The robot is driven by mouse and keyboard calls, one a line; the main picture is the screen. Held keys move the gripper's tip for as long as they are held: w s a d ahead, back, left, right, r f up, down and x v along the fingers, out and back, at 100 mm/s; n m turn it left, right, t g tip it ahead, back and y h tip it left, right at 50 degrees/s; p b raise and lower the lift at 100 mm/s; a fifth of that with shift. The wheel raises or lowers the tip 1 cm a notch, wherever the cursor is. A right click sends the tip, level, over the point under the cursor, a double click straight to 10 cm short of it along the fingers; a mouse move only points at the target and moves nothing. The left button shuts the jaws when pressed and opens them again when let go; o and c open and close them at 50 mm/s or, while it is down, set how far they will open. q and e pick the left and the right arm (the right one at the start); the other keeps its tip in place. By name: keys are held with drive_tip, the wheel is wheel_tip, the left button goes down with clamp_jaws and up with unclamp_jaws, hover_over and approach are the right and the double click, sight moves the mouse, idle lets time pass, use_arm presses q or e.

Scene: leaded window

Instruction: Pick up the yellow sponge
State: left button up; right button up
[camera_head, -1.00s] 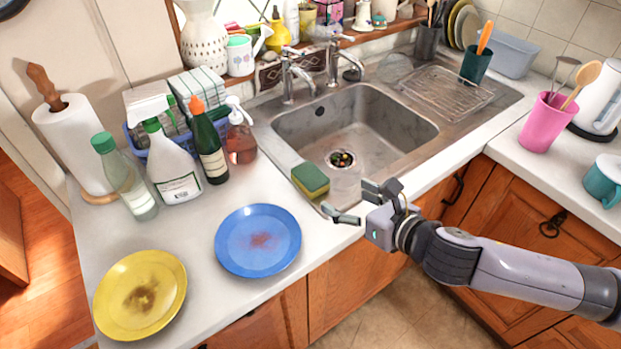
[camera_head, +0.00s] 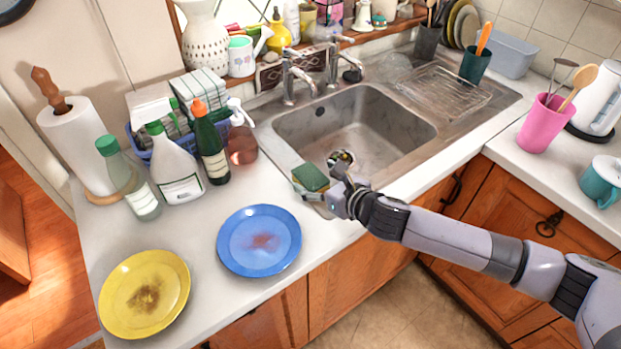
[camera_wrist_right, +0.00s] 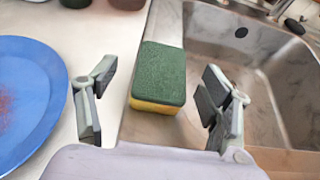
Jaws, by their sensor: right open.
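The yellow sponge (camera_head: 311,178) has a green scouring top and lies at the front left rim of the sink. In the right wrist view the sponge (camera_wrist_right: 158,82) sits between and just ahead of the two fingers, touching neither. My right gripper (camera_wrist_right: 158,98) is open and empty. In the head view my right gripper (camera_head: 319,186) is at the sponge, its fingers partly hiding it. My left gripper is not in view.
The sink (camera_head: 345,130) lies behind and right of the sponge. A blue plate (camera_head: 258,240) and a yellow plate (camera_head: 144,294), both stained, lie on the counter at left. Bottles, such as a dark green one (camera_head: 211,150), stand behind. A pink cup (camera_head: 541,126) holds utensils at right.

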sight(310, 175)
drive_tip(key=x, duration=0.4)
drive_tip(key=shift+w+f+p, duration=0.3)
drive_tip(key=shift+w+p, duration=0.1)
drive_tip(key=shift+c, duration=0.5)
drive_tip(key=c, duration=0.7)
